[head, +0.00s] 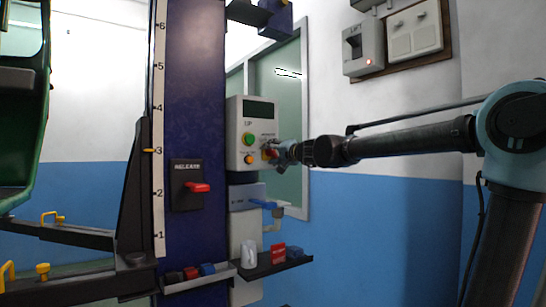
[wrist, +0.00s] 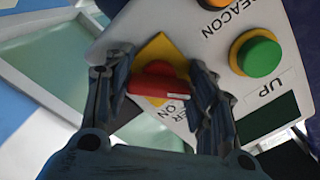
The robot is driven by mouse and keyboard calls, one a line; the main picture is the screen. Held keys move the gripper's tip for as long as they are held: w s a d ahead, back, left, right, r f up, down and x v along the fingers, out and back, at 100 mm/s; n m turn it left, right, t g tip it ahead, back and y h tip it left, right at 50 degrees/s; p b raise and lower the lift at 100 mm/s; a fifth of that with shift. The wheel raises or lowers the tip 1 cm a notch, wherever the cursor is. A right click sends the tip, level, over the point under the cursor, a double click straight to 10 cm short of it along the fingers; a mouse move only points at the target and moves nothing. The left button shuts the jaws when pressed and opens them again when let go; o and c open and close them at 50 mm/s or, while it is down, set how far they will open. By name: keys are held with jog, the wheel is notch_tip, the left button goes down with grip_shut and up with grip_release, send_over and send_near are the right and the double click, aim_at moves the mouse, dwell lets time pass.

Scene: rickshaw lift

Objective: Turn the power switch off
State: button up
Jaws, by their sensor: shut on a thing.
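The power switch (wrist: 158,78) is a red knob on a yellow diamond plate in the wrist view, with a partly hidden label whose letters "ER" and "ON" show. It sits on the lower right of the grey control box (head: 250,108) in the head view, where my gripper mostly covers it. My gripper (wrist: 155,82) has one finger on each side of the red knob and is shut on it. In the head view my gripper (head: 275,152) reaches the box from the right. The knob's bar lies roughly across the wrist picture.
A green UP button (wrist: 257,55) and an orange BEACON button (wrist: 213,3) are close beside the switch. A red release lever (head: 197,187) is on the blue column. A blue-handled valve (head: 264,204) and a shelf (head: 272,266) are below. A wall box marked LIFT (head: 363,48) has a red light.

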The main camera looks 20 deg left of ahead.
jog(key=shift+d+f+n, duration=0.1)
jog(key=shift+d+n, duration=0.05)
jog(key=shift+n, duration=0.45)
jog(key=shift+c, duration=0.2)
jog(key=o, duration=1.1)
jog(key=shift+w, duration=0.15)
jog(key=shift+v, duration=5.95)
